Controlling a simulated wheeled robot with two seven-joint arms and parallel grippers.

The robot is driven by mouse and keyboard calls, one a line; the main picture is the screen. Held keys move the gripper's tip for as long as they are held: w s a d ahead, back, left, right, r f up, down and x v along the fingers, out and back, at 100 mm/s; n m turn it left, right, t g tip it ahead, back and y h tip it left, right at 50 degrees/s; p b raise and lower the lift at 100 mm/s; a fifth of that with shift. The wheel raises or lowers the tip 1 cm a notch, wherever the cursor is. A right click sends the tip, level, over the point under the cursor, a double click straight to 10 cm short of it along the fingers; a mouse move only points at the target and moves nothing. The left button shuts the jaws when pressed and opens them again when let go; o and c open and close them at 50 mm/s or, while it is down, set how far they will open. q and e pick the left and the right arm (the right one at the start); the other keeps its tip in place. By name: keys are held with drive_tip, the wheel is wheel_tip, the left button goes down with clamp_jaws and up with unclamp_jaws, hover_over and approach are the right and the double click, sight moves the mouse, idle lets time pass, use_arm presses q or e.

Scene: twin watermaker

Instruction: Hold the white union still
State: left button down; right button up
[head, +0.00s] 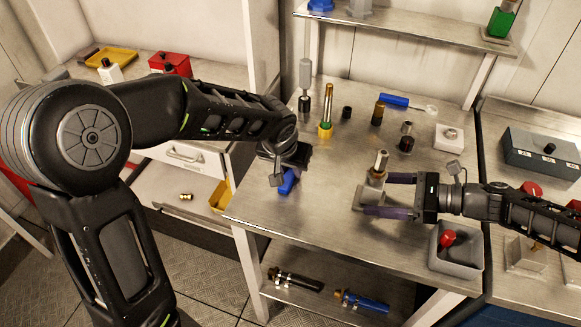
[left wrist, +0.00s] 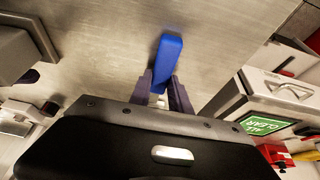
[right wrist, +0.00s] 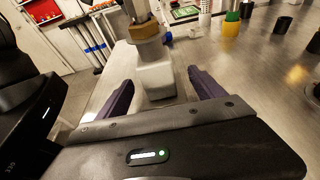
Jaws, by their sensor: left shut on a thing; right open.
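A pale block fitting (head: 371,197), which seems to be the white union, stands upright near the table's front edge, with a brass hex collar and metal stem on top. In the right wrist view its whitish body (right wrist: 157,76) stands between the two purple fingers. My right gripper (head: 378,195) is open around it, with gaps visible on both sides. My left gripper (left wrist: 164,85) is shut on a blue block-like handle (left wrist: 168,55) at the table's left front edge.
A grey bin with a red knob (head: 448,238) stands beside my right gripper. A white block (head: 450,137) is at the back right. The table middle (head: 330,165) is clear.

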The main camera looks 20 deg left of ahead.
drive_tip(key=shift+a+f, duration=0.15)
drive_tip(key=shift+a, duration=0.3)
drive_tip(key=shift+c, duration=0.5)
clamp_jaws()
idle(0.6)
idle(0.7)
drive_tip(key=shift+c, duration=1.7)
unclamp_jaws()
clamp_jaws()
